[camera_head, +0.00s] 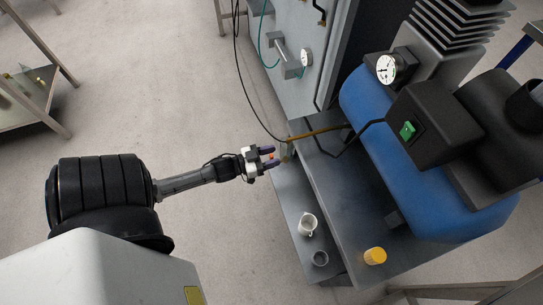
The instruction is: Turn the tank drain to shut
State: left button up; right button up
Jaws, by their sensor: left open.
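The blue tank (440,185) lies on a grey stand at the right. I cannot clearly make out its drain. A small brass-coloured fitting (285,151) shows at the left edge of the stand, and I cannot tell whether it is the drain. My left gripper (273,157) is open, with its fingertips pointing right, just left of this fitting. A small red-orange spot shows between its fingers, too small to make out. Whether the fingers touch anything is unclear. My right gripper is out of view.
A white jug (308,224) and a clear glass (320,258) stand on the low grey shelf (290,205). A yellow pot (375,256) stands on the stand. A grey cabinet (290,85) rises behind. A brown hose (318,133) and black cable run near the gripper.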

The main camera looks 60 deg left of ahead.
pick_arm(q)
jog(key=shift+c, duration=0.3)
grip_shut()
dwell(0.3)
